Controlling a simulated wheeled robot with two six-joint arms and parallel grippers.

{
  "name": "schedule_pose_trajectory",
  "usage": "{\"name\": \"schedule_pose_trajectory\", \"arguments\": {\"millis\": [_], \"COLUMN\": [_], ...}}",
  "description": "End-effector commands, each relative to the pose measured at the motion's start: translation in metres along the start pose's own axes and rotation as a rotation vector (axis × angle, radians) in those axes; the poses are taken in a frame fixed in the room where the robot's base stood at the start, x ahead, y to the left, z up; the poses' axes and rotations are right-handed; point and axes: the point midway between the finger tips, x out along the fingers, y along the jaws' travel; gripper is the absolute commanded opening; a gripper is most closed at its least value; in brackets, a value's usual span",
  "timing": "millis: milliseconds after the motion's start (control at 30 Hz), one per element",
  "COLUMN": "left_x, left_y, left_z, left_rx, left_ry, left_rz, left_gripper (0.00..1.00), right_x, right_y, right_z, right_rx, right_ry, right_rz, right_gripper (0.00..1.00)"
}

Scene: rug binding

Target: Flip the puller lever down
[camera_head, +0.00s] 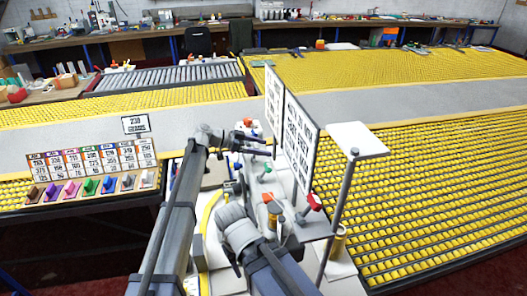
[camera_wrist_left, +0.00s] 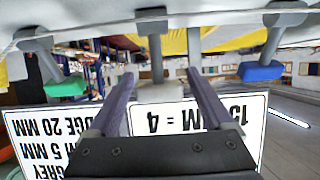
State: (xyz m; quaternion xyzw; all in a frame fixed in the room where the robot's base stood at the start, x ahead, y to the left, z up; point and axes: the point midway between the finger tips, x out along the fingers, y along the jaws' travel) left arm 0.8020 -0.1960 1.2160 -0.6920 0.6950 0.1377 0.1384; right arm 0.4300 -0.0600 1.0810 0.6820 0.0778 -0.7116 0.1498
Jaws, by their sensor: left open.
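My left gripper (camera_head: 272,146) is open beside the upright sign boards, its two dark fingers pointing right. In the left wrist view, the gripper (camera_wrist_left: 162,75) has its fingers apart with nothing clearly held between them. That view, with sign text upside down, shows a green-handled lever (camera_wrist_left: 65,88) on the left and a blue-handled lever (camera_wrist_left: 261,71) on the right. In the head view, a red-handled lever (camera_head: 313,203) is nearer me and a green handle (camera_head: 266,169) is beside the boards. I cannot tell which is the puller lever.
White sign boards (camera_head: 295,142) stand close to the left gripper's fingertips. A white plate on a post (camera_head: 355,140) rises at right. A rack of coloured blocks (camera_head: 92,178) is at left. Yellow roller tables (camera_head: 440,190) spread behind and to the right.

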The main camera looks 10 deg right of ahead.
Motion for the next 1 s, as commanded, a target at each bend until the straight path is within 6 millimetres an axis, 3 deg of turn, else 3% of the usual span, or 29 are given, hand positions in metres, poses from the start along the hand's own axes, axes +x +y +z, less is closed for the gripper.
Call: {"name": "schedule_pose_trajectory", "arguments": {"millis": [333,1000], "left_x": [0.0082,0.0079], "left_y": [0.0,-0.0001], "left_z": [-0.0004,-0.0002], "left_rx": [0.0,-0.001], "left_ry": [0.0,0.0], "left_rz": [-0.001,-0.001], "left_gripper": [0.84,0.09], "right_x": [0.0027,0.0028], "right_y": [-0.0003,-0.0002], "right_z": [-0.0002,-0.0002], "right_rx": [-0.001,-0.001], "right_ry": [0.0,0.0], "right_rz": [0.0,0.0], "right_gripper": [0.5,0.5]}}
